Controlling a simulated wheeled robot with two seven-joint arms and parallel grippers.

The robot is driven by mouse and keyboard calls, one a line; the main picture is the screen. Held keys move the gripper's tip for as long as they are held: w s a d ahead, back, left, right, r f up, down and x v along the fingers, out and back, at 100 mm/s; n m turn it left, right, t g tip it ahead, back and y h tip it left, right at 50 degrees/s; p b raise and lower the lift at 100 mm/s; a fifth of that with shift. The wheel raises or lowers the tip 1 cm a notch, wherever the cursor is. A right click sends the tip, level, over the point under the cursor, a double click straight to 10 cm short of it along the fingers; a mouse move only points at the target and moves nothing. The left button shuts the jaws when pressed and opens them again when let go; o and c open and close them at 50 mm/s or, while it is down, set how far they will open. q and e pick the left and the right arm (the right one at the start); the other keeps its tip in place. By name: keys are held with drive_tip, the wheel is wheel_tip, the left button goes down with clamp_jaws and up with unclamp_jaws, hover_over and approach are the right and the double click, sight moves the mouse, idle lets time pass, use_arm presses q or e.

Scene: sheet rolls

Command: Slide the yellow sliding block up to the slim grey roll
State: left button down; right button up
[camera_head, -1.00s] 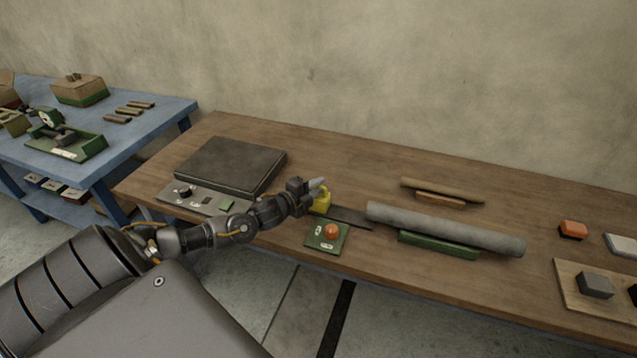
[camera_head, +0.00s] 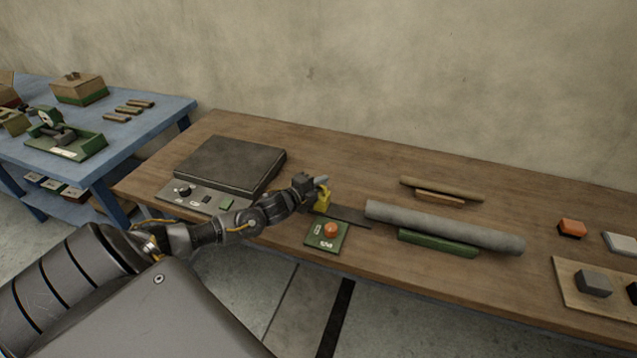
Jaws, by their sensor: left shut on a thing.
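The yellow sliding block (camera_head: 322,201) sits at the left end of a dark flat rail (camera_head: 350,216) on the wooden table. My left gripper (camera_head: 318,190) is shut on the block and partly hides it. The slim grey roll (camera_head: 445,228) lies on a green cradle (camera_head: 438,244) to the right of the rail. A stretch of bare rail separates the block from the roll's left end. My right gripper is not in view.
A green panel with an orange button (camera_head: 331,230) is in front of the rail. A dark plate device (camera_head: 230,163) stands left of the gripper. A thin brown roll (camera_head: 442,189) lies behind the grey roll. An orange block (camera_head: 572,228) is at the right.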

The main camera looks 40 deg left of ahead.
use_arm(q)
drive_tip(key=w+d, duration=0.1)
drive_tip(key=d, duration=0.3)
drive_tip(key=w+d, duration=0.1)
drive_tip(key=d, duration=0.2)
drive_tip(key=w+d, duration=0.2)
drive_tip(key=d, duration=0.2)
drive_tip(key=shift+d+f, duration=0.1)
drive_tip(key=shift+d, duration=0.2)
drive_tip(key=c, duration=1.8)
unclamp_jaws()
drive_tip(key=shift+o, duration=0.2)
drive_tip(key=s, duration=0.3)
drive_tip(key=s+r, duration=0.1)
drive_tip(key=s, duration=0.3)
drive_tip(key=s+a, duration=0.1)
drive_tip(key=s, duration=0.2)
drive_tip(key=shift+s+r+b, duration=0.35)
drive_tip(key=shift+r+b, duration=0.05)
drive_tip(key=shift+d, duration=0.1)
